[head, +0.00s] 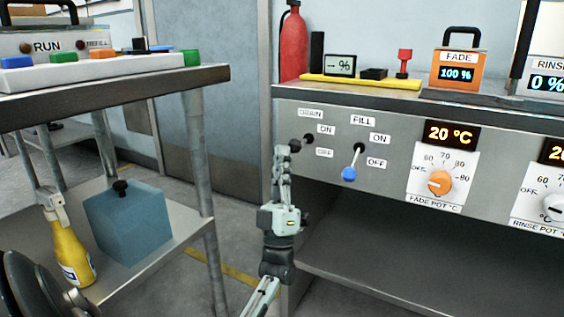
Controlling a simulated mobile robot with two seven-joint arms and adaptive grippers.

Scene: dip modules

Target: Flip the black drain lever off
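The black drain lever (308,139) is on the grey front panel, beside the labels DRAIN, ON and OFF. Its stem points out and left to a dark knob, at a height between ON and OFF; I cannot tell its exact setting. My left gripper (284,152) reaches up from below, with its fingertips close to the knob, at its left. I cannot tell whether they touch it. The fingers are seen nearly edge-on, so their opening is unclear. My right gripper is out of view.
The blue-tipped fill lever (349,174) hangs down near its OFF label, right of the drain lever. An orange dial (440,182) is farther right. A metal cart (214,72) stands at left, with a yellow bottle (68,245) and blue-grey box (128,225) below.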

